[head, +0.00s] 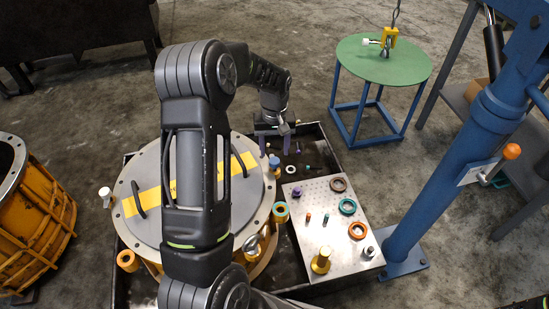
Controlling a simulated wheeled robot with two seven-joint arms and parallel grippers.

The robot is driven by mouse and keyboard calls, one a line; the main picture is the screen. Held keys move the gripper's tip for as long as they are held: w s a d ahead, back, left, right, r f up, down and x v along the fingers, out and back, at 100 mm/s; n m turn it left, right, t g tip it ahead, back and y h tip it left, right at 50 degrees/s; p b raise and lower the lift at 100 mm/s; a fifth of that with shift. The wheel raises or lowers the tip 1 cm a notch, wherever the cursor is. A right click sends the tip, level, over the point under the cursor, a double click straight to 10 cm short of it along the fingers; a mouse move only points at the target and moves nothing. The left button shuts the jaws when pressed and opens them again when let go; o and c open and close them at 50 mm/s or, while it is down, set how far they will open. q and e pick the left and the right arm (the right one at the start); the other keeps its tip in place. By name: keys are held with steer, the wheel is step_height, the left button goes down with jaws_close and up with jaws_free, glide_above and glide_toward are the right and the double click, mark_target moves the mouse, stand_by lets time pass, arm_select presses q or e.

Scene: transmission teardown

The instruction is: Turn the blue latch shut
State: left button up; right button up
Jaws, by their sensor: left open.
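A small blue piece (274,160), which looks like the blue latch, is at the right rim of the round grey transmission housing (146,232). Its turned position is too small to tell. My left gripper (274,148) has two purple fingers pointing down, apart and empty. They are at the far right side of the housing, just beyond the blue piece in the picture. I cannot tell whether they touch it. My left arm crosses over the housing and hides its middle. My right gripper is not in view.
A perforated metal plate (318,252) with rings and small parts lies right of the housing, in a dark tray (334,160). A blue crane post (440,170) stands farther right. A green round table (355,62) stands behind. An orange drum (45,222) is at left.

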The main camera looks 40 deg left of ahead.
mark_target(274, 160)
arm_select(q)
step_height(274, 160, down, 4)
steer(key=shift+f+b, duration=0.25)
steer(key=shift+b, duration=0.1)
steer(key=shift+c, duration=0.3)
jaws_close()
